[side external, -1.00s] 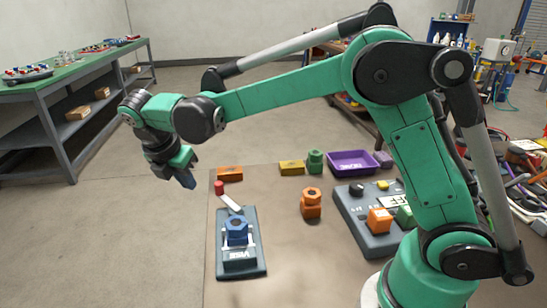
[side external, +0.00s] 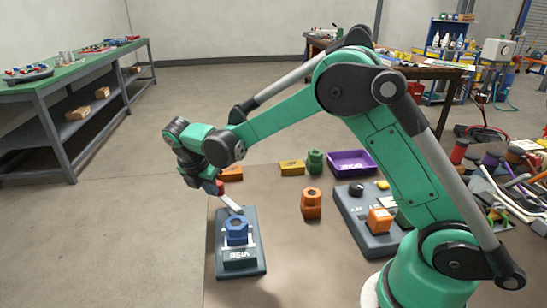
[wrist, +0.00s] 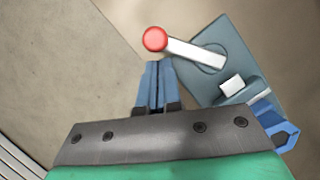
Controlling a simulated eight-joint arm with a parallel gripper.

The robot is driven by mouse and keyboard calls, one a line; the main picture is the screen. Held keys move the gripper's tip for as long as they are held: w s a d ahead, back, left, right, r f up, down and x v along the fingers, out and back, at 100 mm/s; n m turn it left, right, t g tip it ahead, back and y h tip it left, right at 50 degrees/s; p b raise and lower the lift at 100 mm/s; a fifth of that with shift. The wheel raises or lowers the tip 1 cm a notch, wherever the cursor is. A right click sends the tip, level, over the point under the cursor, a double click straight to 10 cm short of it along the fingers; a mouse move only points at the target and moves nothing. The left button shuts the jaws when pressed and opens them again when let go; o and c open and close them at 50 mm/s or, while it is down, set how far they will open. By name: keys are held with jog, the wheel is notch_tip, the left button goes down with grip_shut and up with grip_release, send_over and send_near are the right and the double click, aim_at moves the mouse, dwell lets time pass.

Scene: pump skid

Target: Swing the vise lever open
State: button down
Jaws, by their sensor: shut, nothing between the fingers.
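The vise (side external: 240,260) is a dark grey-blue block lying on the brown table, marked VISE. A blue hex nut (side external: 237,228) sits in it. Its lever (side external: 231,203) is a white bar ending in a red knob (side external: 219,187), and it points away past the vise's far left corner. My gripper (wrist: 157,72) is shut and empty, its blue fingertips together just below the red knob (wrist: 155,39) and left of the white lever (wrist: 196,53) in the wrist view. In the side view the fingertips are largely hidden near the knob. I cannot tell whether they touch it.
An orange nut stack (side external: 311,204), an orange block (side external: 232,174), a yellow block (side external: 291,168), a green nut (side external: 315,162) and a purple tray (side external: 351,163) stand on the table. A grey panel (side external: 357,226) lies right. The table's left edge is close to the lever.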

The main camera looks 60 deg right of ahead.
jog(key=shift+w+d+m, duration=0.1)
jog(key=shift+d+m, duration=0.3)
jog(key=shift+m, duration=0.3)
jog(key=shift+d+m+g, duration=0.35)
jog(key=shift+m+g, duration=0.15)
jog(key=shift+m, duration=0.3)
jog(key=shift+d, duration=0.65)
jog(key=shift+d+m+g, duration=0.3)
jog(key=shift+d+m, duration=0.15)
jog(key=shift+m, duration=0.25)
jog(key=shift+s+d, duration=0.8)
jog(key=shift+d, duration=0.3)
jog(key=shift+s+d, duration=0.1)
jog(key=shift+s, duration=0.05)
